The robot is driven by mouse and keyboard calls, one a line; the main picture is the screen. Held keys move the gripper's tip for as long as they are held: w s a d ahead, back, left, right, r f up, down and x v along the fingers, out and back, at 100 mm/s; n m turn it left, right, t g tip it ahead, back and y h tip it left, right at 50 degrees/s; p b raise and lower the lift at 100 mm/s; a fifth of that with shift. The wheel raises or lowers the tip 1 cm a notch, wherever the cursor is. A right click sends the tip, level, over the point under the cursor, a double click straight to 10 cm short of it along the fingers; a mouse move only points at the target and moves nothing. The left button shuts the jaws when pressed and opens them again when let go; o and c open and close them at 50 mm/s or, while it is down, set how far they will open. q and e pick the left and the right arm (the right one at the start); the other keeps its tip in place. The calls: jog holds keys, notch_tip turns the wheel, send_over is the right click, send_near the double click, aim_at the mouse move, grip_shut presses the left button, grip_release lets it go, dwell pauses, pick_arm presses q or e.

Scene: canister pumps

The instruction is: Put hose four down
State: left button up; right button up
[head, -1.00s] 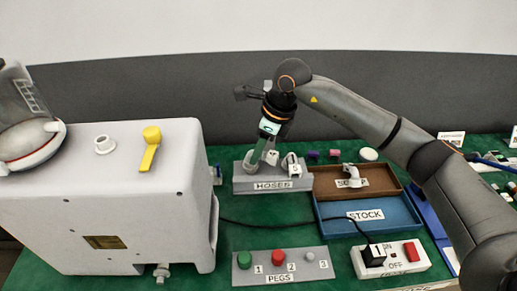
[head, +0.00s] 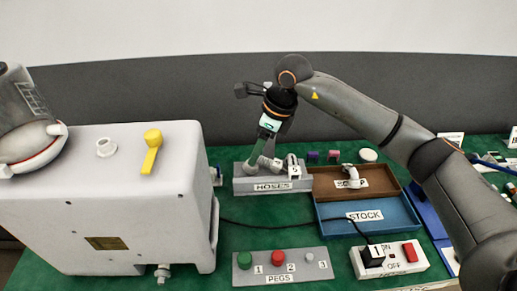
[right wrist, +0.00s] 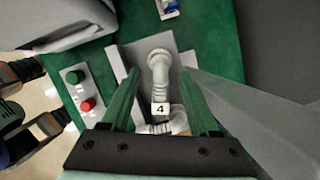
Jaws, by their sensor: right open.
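Hose four (right wrist: 158,85), a pale elbow-shaped piece with a "4" tag, rests at the grey block marked HOSES (head: 244,185). It also shows in the head view (head: 276,165), partly hidden by my gripper. My right gripper (right wrist: 159,71) is open, with a green finger on each side of the hose and a gap between fingers and hose. In the head view the right gripper (head: 259,158) points down at the left part of the block. How the hose's lower end sits in the block is hidden.
Another hose (head: 294,168) with a tag stands right beside it on the block. A brown tray (head: 385,183) with a white fitting and a blue STOCK tray (head: 400,215) lie to the right. A white pump housing (head: 110,200) stands left. A PEGS block (head: 310,277) is in front.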

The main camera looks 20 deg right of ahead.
aim_at(273, 163)
jog(key=v, duration=1.1)
jog(key=shift+r, duration=0.2)
jog(key=shift+d, duration=0.15)
